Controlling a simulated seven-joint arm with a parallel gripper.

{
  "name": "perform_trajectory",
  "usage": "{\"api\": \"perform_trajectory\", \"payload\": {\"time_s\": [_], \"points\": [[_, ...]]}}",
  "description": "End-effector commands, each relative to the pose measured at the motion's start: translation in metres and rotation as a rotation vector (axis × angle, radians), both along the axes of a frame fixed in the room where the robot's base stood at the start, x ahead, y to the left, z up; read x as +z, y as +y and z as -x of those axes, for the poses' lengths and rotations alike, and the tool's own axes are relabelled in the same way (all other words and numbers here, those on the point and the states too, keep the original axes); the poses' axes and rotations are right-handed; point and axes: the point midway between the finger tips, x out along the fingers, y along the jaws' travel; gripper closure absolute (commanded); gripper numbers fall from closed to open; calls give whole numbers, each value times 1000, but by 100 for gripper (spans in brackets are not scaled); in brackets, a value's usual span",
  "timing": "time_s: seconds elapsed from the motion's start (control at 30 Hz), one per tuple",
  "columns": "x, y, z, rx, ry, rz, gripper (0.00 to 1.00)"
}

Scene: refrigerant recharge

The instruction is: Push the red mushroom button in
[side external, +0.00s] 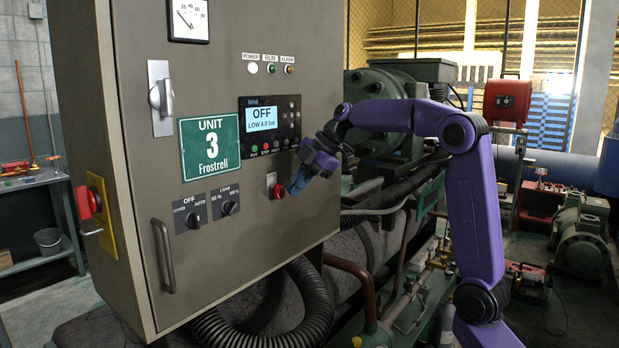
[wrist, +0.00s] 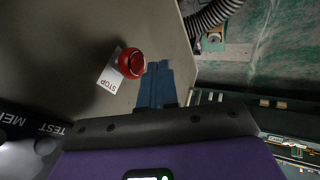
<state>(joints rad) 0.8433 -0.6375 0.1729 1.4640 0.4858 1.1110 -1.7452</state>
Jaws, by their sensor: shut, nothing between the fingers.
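The red mushroom button (side external: 277,191) sits on the grey cabinet door, below the display panel, with a small label plate above it. In the wrist view the red button (wrist: 131,63) stands out from the door beside a white STOP label (wrist: 110,72). My gripper (side external: 293,190) is just right of the button in the side view. In the wrist view my blue fingers (wrist: 155,84) are together and empty, with their tips close beside the button. I cannot tell whether they touch it or the door.
The display panel (side external: 269,125) reads OFF and sits above the button. Two selector knobs (side external: 207,209) are to the lower left. Another red switch on a yellow plate (side external: 97,201) is on the cabinet's side. A black corrugated hose (side external: 310,300) and pipes run below and right.

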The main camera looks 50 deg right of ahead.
Motion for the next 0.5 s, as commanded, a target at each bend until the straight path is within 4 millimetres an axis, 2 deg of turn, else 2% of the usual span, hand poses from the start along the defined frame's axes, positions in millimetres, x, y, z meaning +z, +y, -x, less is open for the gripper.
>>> {"api": "perform_trajectory", "payload": {"time_s": [0.2, 0.5], "points": [[-2, -1, -16, 0, 0, 0, 100], [-2, -2, -19, 0, 0, 0, 100]]}}
